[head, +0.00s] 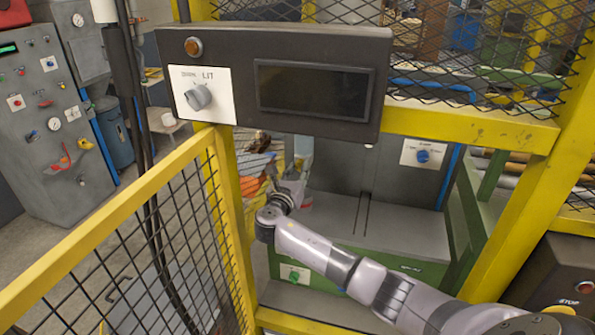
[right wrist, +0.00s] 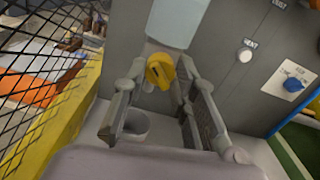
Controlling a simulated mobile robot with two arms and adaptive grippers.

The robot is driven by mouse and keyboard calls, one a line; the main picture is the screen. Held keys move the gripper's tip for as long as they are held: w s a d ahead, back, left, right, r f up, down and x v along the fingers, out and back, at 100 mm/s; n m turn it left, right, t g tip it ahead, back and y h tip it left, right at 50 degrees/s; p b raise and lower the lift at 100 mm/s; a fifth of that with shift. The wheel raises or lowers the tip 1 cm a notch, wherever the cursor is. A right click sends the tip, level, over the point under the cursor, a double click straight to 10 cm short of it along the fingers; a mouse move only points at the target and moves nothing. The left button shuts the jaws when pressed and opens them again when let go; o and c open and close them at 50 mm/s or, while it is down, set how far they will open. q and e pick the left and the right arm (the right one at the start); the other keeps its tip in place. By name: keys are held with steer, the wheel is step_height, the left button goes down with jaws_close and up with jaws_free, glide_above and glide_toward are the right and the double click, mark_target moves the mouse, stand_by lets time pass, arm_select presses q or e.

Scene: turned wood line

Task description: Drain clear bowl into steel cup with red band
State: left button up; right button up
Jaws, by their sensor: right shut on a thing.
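My right gripper (right wrist: 160,78) is shut on a yellow knob (right wrist: 158,70), with a finger on each side of it. The knob sits just below a pale translucent container (right wrist: 176,22), which looks like the clear bowl, against a grey panel. A grey cup (right wrist: 138,122) shows partly below the knob, between the fingers; no red band can be made out on it. My left gripper is not in view.
A dark box with a dial (head: 198,96) hangs on the yellow frame above my right arm. Yellow mesh guards (head: 160,215) stand at left. A blue knob (right wrist: 293,85) and a white button (right wrist: 245,55) are on the grey panel. The grey shelf (head: 405,232) has bare room.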

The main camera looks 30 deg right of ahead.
jaws_close()
steer(key=shift+f, duration=0.1)
steer(key=m+b, duration=0.4)
steer(key=m, duration=0.1)
steer(key=m+b, duration=0.4)
steer(key=m, duration=0.1)
steer(key=m+b, duration=0.4)
steer(key=shift+f+m, duration=0.25)
steer(key=shift+m, duration=0.15)
steer(key=shift+r+m+b, duration=0.15)
steer(key=shift+m+b, duration=1.2)
steer(key=shift+m, duration=0.25)
